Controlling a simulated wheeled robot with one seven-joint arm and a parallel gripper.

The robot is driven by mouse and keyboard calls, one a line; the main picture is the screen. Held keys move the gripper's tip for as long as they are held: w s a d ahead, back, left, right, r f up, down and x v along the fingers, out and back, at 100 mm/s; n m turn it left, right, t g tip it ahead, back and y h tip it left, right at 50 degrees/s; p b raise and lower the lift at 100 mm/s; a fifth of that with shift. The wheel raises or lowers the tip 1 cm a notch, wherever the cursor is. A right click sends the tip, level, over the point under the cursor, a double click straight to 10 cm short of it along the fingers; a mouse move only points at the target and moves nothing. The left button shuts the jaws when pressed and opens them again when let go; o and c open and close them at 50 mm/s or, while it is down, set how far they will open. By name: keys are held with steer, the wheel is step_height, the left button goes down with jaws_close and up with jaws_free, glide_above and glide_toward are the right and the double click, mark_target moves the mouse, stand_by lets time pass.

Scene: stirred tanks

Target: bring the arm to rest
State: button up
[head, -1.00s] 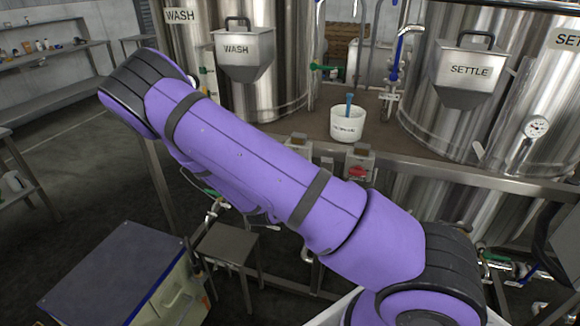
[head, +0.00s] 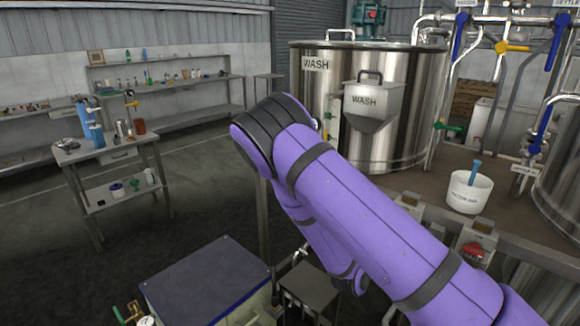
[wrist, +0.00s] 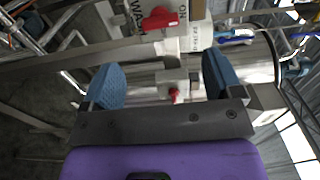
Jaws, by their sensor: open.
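My purple arm crosses the head view from the lower right up to a bent joint left of the WASH tank. My gripper is not visible in the head view. In the wrist view my gripper (wrist: 160,85) shows two blue fingertips spread wide apart. Nothing is held between them. Behind the gap are a small grey box with a red knob (wrist: 174,95) and tank metalwork; I cannot tell their exact distance.
The WASH tank (head: 415,105) with its hopper (head: 372,105) stands at the centre right. A white tub (head: 468,192) with a blue handle sits on the tank deck. A blue-topped cabinet (head: 205,280) is low in front. A workbench (head: 105,150) stands at left, with open floor (head: 215,190) between.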

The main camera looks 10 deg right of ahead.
steer(key=s+d+r+m+g+y, duration=0.2)
steer(key=s+r+m+g, duration=0.6)
steer(key=m, duration=0.5)
steer(key=s+d+r+m+g+y, duration=0.15)
steer(key=s+r+m+g, duration=0.3)
steer(key=r+m, duration=0.75)
steer(key=s+a+r+m+t+y, duration=0.3)
steer(key=s+a+r+m+y, duration=0.2)
steer(key=s+r+m, duration=0.2)
steer(key=s+a+r+m+t+y, duration=0.4)
steer(key=s+r+m, duration=0.3)
steer(key=m, duration=0.4)
steer(key=shift+s+a+r+m+y, duration=0.2)
steer(key=shift+s+a+m+y, duration=0.1)
steer(key=shift+s+a+y, duration=0.5)
steer(key=shift+s+d, duration=0.1)
steer(key=shift+c, duration=0.2)
